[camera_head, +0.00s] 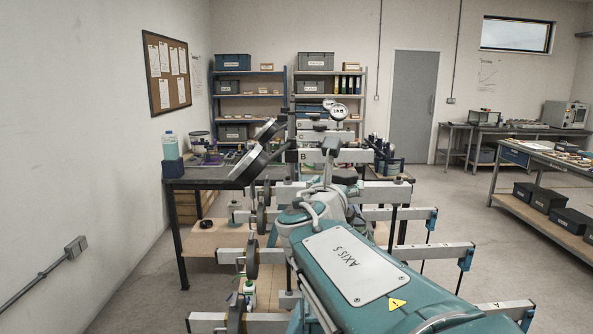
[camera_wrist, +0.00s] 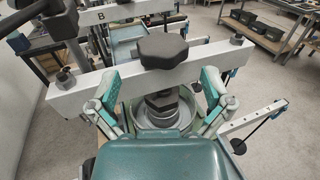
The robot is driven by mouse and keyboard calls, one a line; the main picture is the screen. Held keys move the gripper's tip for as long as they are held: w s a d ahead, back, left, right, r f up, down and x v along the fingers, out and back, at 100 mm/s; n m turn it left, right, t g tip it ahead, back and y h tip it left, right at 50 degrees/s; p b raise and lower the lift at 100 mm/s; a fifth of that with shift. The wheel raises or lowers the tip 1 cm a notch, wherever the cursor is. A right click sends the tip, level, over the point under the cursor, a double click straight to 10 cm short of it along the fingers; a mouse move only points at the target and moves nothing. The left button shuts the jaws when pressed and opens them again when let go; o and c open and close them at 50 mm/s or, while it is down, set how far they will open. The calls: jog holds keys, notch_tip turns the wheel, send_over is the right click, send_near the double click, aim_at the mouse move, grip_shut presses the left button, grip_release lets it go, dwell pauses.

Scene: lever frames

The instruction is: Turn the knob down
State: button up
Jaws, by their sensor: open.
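A black lobed knob (camera_wrist: 163,46) sits on top of a pale crossbar (camera_wrist: 85,88) in the wrist view. My gripper (camera_wrist: 160,88) shows there with its two teal fingers spread wide, one on the left and one on the right of the knob's centre line. The fingers are open and nothing is held between them. The knob appears beyond the fingers, near the bar; I cannot tell whether a fingertip touches the bar. In the head view my teal arm reaches towards the frames, and a dark knob (camera_head: 345,175) shows just past its end. My fingertips are hard to make out there.
Several pale bars and posts crowd around my arm, including one marked B (camera_head: 303,156). Large dark levers (camera_head: 250,165) stand left of the arm. A dark workbench (camera_head: 210,181) is behind them at left. Open floor lies to the right.

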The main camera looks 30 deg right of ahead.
aim_at(345, 170)
jog(key=x, duration=0.8)
jog(key=shift+s+d+f, duration=0.1)
jog(key=shift+c, duration=1)
jog(key=c, duration=0.8)
